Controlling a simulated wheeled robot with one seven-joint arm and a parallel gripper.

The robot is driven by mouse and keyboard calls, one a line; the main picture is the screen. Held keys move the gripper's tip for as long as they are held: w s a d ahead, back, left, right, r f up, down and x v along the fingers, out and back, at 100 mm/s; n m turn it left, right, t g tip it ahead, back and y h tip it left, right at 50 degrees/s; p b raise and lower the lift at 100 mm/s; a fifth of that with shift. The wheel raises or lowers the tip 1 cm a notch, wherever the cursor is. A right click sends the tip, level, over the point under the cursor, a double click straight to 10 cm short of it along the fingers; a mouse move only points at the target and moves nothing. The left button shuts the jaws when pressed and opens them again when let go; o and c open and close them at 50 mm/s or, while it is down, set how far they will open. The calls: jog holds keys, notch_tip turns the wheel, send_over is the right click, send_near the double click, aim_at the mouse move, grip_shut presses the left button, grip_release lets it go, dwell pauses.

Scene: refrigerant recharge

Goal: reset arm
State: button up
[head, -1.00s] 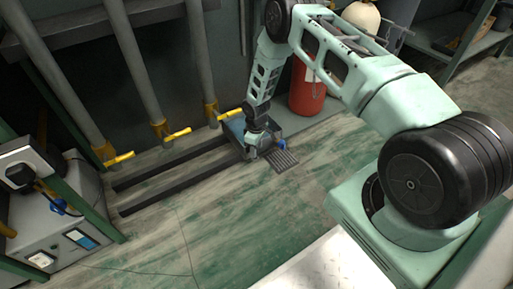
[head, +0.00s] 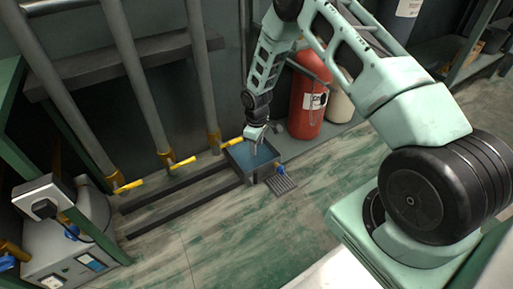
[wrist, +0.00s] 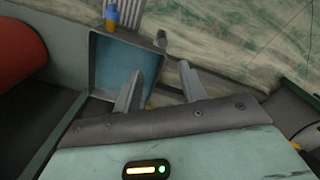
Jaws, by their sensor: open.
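My arm reaches from the right to the back of the room in the head view. My gripper (head: 257,142) points down above a dark open bin (head: 262,171) with a blue inside. In the wrist view, the two fingers of my gripper (wrist: 161,82) stand apart with nothing between them. The bin (wrist: 122,62) shows just beyond the fingers, with a blue knob (wrist: 111,14) at its far edge. My gripper looks clear of the bin.
A red cylinder (head: 306,103) stands right of my gripper, with a cream one (head: 340,106) behind. Pipes with yellow handles (head: 183,163) rise at the left. A grey machine (head: 70,245) stands at the lower left. A slotted plate (head: 281,184) lies before the bin.

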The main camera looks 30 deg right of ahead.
dwell(0.5)
jog(key=s+a+r, duration=0.5)
jog(key=a+r, duration=0.4)
jog(key=r, duration=0.2)
jog(key=s+a+r, duration=0.4)
jog(key=a+r, duration=0.5)
jog(key=r, duration=0.1)
jog(key=s+a+r, duration=0.2)
jog(key=s+r, duration=0.4)
jog(key=s, duration=0.6)
jog(key=s+a+r, duration=0.3)
jog(key=s+r, duration=0.2)
jog(key=s, duration=0.7)
notch_tip(320, 180, up, 38)
jog(key=p, duration=3.8)
jog(key=shift+s+r+n+y, duration=0.25)
jog(key=shift+n+y, duration=0.05)
jog(key=shift+n, duration=0.1)
jog(key=shift+f, duration=0.1)
